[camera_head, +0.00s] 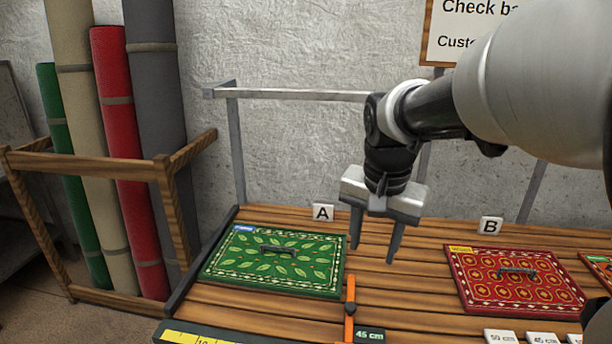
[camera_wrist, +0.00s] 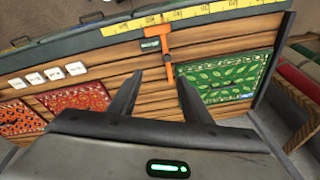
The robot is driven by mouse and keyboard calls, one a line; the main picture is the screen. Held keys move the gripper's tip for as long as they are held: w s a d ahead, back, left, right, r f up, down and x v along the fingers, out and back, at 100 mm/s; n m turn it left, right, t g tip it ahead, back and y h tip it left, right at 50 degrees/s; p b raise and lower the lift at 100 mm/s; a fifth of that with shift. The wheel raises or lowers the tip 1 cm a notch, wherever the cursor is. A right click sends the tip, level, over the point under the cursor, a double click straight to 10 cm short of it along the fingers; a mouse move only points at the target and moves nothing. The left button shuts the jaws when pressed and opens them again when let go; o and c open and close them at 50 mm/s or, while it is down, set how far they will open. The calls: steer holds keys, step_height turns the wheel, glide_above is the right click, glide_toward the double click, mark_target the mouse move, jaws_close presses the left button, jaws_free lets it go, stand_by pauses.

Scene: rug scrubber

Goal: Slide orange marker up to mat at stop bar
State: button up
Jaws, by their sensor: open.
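The orange marker (camera_head: 350,309) is a slim upright slider with a dark knob, at the front of the wooden table just right of the green mat's near right corner. It also shows in the wrist view (camera_wrist: 168,68), reaching in from the yellow ruler. The green leaf-patterned mat (camera_head: 222,267) lies under sign A with a dark handle on top; it is also in the wrist view (camera_wrist: 247,62). Its left edge is near the dark side bar (camera_head: 196,265), which may be the stop bar. My gripper (camera_head: 373,254) is open and empty above the table, right of the green mat and behind the marker.
A red mat (camera_head: 457,270) with a handle lies under sign B (camera_head: 490,226). A yellow ruler (camera_head: 185,337) runs along the front edge. White length tiles (camera_head: 502,337) lie at front right. Bare slats separate the mats.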

mark_target(351, 306)
steer(key=w+f+m+g, duration=0.3)
steer(key=w+f+m, duration=0.2)
steer(key=w+f, duration=0.6)
step_height(351, 306, down, 17)
steer(key=shift+a+p, duration=0.1)
steer(key=shift+p, duration=0.35)
